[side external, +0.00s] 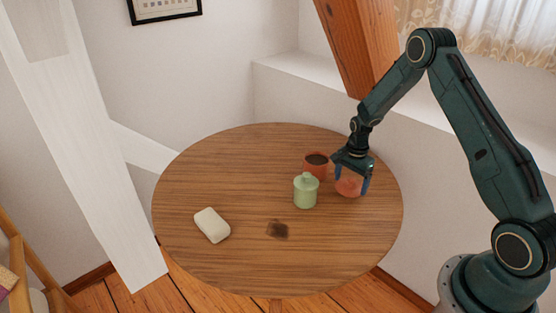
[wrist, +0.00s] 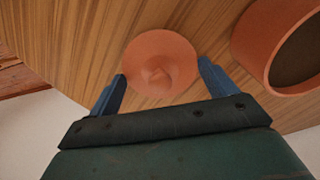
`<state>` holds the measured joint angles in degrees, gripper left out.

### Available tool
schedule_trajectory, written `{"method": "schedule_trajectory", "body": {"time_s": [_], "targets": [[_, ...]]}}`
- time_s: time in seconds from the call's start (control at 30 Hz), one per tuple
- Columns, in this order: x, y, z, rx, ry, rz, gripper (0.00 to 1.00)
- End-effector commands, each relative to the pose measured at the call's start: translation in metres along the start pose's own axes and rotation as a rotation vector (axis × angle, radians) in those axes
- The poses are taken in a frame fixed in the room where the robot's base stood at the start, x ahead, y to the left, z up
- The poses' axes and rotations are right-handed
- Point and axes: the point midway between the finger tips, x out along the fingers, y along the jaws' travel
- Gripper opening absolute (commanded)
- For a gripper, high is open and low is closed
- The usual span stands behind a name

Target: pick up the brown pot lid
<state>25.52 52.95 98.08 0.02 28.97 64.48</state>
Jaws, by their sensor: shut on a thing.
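The pot lid is a terracotta-brown disc with a small central knob (wrist: 158,55). It lies between my two blue fingers in the wrist view, its edges at the fingertips. In the side view the lid (side external: 348,187) shows as a reddish round shape under my gripper (side external: 352,183), near the table's right side. My gripper is shut on it. I cannot tell whether the lid touches the table. The matching terracotta pot (side external: 316,165) stands open just left of my gripper, its inside dark. The pot's rim (wrist: 268,42) shows at the right in the wrist view.
A pale green lidded jar (side external: 306,191) stands in front of the pot. A cream soap-like block (side external: 212,225) lies at the left of the round wooden table (side external: 225,165). A dark brown patch (side external: 277,230) is near the front. The table's left and back are clear.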

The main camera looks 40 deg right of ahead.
Motion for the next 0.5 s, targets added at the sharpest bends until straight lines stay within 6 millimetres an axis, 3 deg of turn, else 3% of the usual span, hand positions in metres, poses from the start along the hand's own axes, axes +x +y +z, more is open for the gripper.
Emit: {"method": "schedule_trajectory", "body": {"time_s": [0.27,0.5], "targets": [[-0.045,-0.001,0.0,0.0,0.002,-0.004,0.62],[-0.097,-0.001,0.0,0.0,0.002,-0.006,0.62]]}}
